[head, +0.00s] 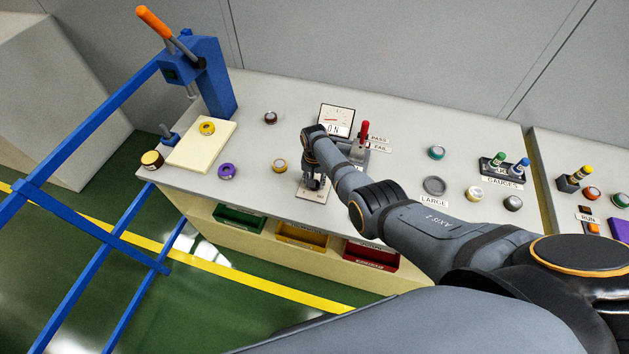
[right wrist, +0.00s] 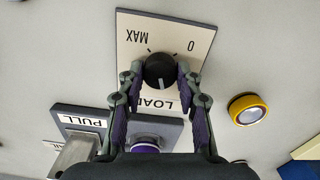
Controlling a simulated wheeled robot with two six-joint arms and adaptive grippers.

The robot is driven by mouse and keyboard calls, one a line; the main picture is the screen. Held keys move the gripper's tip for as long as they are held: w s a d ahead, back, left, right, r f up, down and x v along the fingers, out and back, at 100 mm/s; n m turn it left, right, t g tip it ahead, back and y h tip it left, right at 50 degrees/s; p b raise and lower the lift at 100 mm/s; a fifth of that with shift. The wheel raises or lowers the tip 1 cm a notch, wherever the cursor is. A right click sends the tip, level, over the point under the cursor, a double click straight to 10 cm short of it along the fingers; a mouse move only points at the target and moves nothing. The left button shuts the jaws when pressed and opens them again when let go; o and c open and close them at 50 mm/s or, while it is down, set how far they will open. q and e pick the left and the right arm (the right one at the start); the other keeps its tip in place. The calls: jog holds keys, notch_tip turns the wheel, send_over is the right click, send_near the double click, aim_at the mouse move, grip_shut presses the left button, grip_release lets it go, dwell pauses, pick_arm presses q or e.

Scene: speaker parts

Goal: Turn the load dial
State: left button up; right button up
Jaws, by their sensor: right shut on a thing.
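The load dial (right wrist: 160,72) is a round black knob with a white pointer line, on a cream plate (right wrist: 190,30) marked 0, MAX and LOAD in the right wrist view. My right gripper (right wrist: 160,78) is shut on the knob, with one finger on each side. The pointer line lies close to straight along the picture's vertical. In the head view my right gripper (head: 313,180) reaches down to the dial plate (head: 312,196) on the bench, and the gripper hides most of the knob. My left gripper is not in view.
A lever block labelled PULL (right wrist: 82,122) stands close beside the dial. A yellow-rimmed round part (right wrist: 248,110) lies on the other side. A meter (head: 337,120) and a red-handled switch (head: 364,130) stand behind. A blue press (head: 205,75) is at far left.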

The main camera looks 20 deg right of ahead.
jog(key=shift+w+r+m, duration=0.1)
jog(key=shift+m, duration=0.3)
jog(key=o, duration=1.2)
jog(key=shift+c, duration=0.2)
jog(key=shift+r, duration=0.15)
notch_tip(320, 180, up, 12)
jog(key=shift+f, duration=0.2)
